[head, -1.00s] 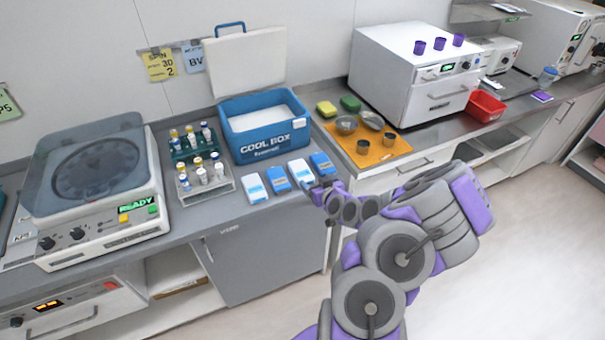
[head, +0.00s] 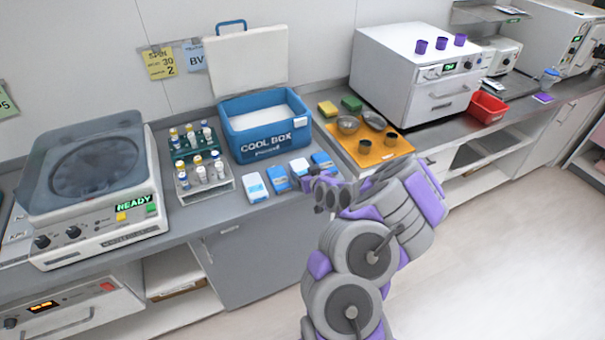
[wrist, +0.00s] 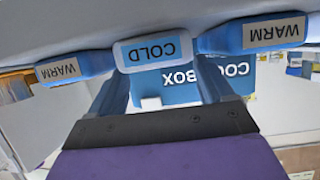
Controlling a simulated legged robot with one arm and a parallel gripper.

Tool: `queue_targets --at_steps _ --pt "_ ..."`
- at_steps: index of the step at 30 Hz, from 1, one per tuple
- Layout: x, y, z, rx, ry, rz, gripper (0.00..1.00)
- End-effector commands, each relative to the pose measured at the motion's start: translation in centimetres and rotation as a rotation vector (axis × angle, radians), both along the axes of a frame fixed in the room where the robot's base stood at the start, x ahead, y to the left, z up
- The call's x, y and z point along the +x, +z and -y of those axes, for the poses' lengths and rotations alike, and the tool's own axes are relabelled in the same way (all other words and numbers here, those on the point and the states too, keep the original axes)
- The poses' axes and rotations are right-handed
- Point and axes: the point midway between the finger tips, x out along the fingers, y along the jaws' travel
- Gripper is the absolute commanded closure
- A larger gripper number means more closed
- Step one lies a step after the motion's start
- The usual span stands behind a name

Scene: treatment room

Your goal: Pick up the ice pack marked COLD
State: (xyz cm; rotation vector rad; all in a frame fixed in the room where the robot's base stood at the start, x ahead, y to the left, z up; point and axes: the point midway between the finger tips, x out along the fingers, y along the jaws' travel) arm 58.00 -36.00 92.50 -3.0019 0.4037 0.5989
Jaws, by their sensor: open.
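In the head view, my gripper (head: 310,181) is at the counter's front edge, partly covering the packs.
The open blue cool box (head: 266,143) stands behind the packs. Vial racks (head: 207,184) and a centrifuge (head: 90,185) stand to the left. An orange tray (head: 375,153) with metal bowls and cups lies to the right. The floor in front is clear.

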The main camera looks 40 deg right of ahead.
Motion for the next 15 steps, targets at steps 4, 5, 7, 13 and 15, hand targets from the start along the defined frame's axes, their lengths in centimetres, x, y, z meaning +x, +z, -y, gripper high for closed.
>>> queue_targets --at_steps 4,5,7,13,15 --pt "1.6 -0.7 0.4 -0.005 0.004 0.0 0.19" --pt "1.9 -0.9 0.5 -0.005 0.004 0.0 0.19" --pt "2.7 -1.0 0.9 -0.006 0.001 0.002 0.19" --pt "4.1 -1.7 1.3 -0.001 0.002 0.0 0.19" --pt "4.3 -1.6 1.3 -0.001 0.001 0.0 0.19"
